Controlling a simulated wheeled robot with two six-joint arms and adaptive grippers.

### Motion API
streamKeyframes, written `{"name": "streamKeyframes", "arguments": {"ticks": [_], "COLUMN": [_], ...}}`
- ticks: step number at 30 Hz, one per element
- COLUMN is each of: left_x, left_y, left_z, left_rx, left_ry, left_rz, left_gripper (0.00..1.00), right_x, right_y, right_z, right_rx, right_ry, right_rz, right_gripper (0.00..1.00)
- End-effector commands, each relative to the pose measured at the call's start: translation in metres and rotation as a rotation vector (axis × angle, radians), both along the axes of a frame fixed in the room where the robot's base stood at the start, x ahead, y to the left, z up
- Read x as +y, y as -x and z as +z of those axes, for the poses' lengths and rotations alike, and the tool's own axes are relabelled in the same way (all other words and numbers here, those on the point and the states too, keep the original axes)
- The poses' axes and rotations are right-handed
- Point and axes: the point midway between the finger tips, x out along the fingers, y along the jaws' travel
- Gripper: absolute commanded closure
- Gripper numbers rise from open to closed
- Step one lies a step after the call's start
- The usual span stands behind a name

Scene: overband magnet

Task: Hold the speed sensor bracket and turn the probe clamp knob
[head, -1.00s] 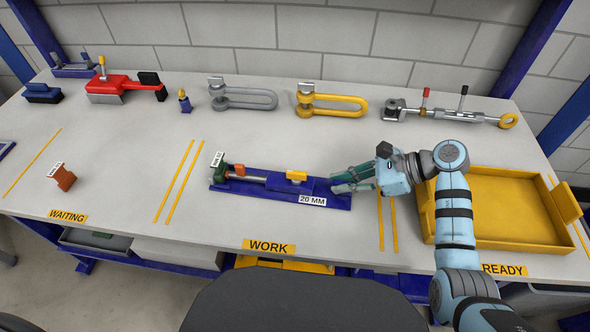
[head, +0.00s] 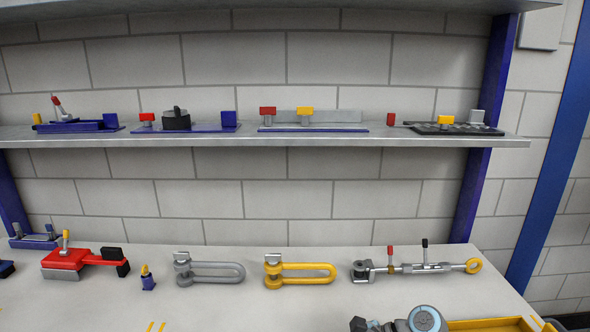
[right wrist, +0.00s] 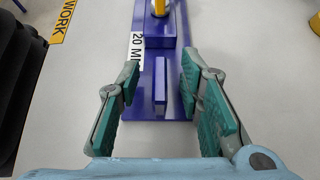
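The blue bracket (right wrist: 153,62) with its "20 MM" label lies on the bench in the right wrist view. I take it to be the speed sensor bracket. A narrow upright blue rib (right wrist: 160,85) stands on its near end. A yellow part (right wrist: 158,8), probably the clamp knob, is cut off at the top edge. My right gripper (right wrist: 160,78) is open, its teal-padded fingers on either side of the rib with visible gaps. In the head view the bracket is below the frame, and only the top of my right arm shows. My left gripper is not in view.
In the head view, a shelf (head: 340,143) carries several fixtures above the bench. A red clamp (head: 66,259), a grey shackle (head: 210,272), a yellow shackle (head: 300,273) and a turnbuckle-like rod (head: 425,267) line the bench back. The yellow tray (head: 490,324) shows at lower right.

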Motion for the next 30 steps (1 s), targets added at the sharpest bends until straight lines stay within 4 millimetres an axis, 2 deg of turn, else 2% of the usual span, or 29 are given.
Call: {"name": "streamKeyframes", "arguments": {"ticks": [5, 15, 18, 22, 30], "left_x": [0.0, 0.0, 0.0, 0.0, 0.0], "left_y": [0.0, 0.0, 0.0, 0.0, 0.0], "left_z": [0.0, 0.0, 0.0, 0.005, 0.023], "left_rx": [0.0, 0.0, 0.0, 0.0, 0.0], "left_ry": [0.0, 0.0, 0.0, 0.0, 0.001], "left_rz": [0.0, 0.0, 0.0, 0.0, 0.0], "left_gripper": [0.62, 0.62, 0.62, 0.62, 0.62], "right_x": [-0.009, -0.082, -0.095, -0.101, -0.101], "right_y": [0.0, 0.003, 0.004, 0.004, 0.004], "right_z": [0.005, 0.052, 0.061, 0.074, 0.107], "right_rx": [-0.002, -0.001, 0.0, -0.001, -0.001], "right_ry": [0.002, 0.004, 0.002, 0.0, 0.0], "right_rz": [-0.001, -0.003, -0.001, 0.0, 0.001], "right_gripper": [0.67, 0.67, 0.67, 0.67, 0.67]}}
